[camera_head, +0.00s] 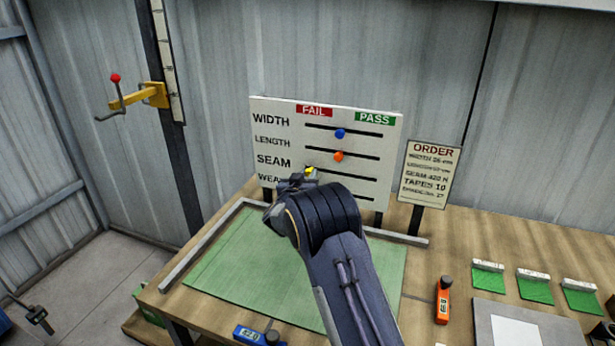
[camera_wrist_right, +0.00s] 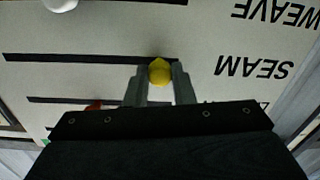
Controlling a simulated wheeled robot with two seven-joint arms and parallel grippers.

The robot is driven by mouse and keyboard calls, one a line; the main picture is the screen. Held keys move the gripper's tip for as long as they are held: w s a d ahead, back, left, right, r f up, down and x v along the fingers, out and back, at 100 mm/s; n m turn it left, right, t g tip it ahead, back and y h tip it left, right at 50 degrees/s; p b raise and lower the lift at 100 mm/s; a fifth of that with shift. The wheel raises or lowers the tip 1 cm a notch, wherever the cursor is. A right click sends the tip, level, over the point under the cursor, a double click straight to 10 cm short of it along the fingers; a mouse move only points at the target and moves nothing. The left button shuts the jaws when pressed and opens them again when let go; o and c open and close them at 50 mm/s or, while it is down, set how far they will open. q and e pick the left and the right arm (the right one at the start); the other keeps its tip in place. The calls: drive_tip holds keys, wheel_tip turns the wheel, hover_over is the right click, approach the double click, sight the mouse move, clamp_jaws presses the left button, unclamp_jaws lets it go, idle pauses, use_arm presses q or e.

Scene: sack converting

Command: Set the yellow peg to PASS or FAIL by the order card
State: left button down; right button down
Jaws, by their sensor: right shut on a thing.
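The white board (camera_head: 268,108) has rows WIDTH, LENGTH, SEAM and WEAVE, with a red FAIL label (camera_head: 314,110) on the left and a green PASS label (camera_head: 374,118) on the right. The yellow peg (camera_head: 309,170) is on the SEAM row, near the FAIL end of its slot; it also shows in the right wrist view (camera_wrist_right: 160,71). My right gripper (camera_head: 304,178) is shut on it, its fingers either side (camera_wrist_right: 160,84). The order card (camera_head: 430,172) stands right of the board; its smaller lines are hard to read. My left gripper is not in view.
A blue peg (camera_head: 340,133) and an orange peg (camera_head: 338,156) sit near mid-slot above; a white peg (camera_wrist_right: 60,4) is on the WEAVE row. A green mat (camera_head: 230,262), an orange device (camera_head: 442,300) and a blue device (camera_head: 258,335) lie on the bench.

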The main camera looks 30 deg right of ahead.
drive_tip(key=shift+a+r, duration=0.1)
drive_tip(key=c, duration=1.3)
unclamp_jaws()
drive_tip(key=shift+w+a, duration=0.2)
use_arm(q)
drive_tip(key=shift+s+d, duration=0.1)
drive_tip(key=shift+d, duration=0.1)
use_arm(e)
drive_tip(key=shift+o, duration=0.5)
drive_tip(key=shift+d, duration=0.1)
drive_tip(key=shift+s, duration=0.1)
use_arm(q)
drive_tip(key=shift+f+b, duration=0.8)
use_arm(e)
drive_tip(key=v, duration=0.7)
drive_tip(key=shift+s+a, duration=0.25)
drive_tip(key=shift+s, duration=0.05)
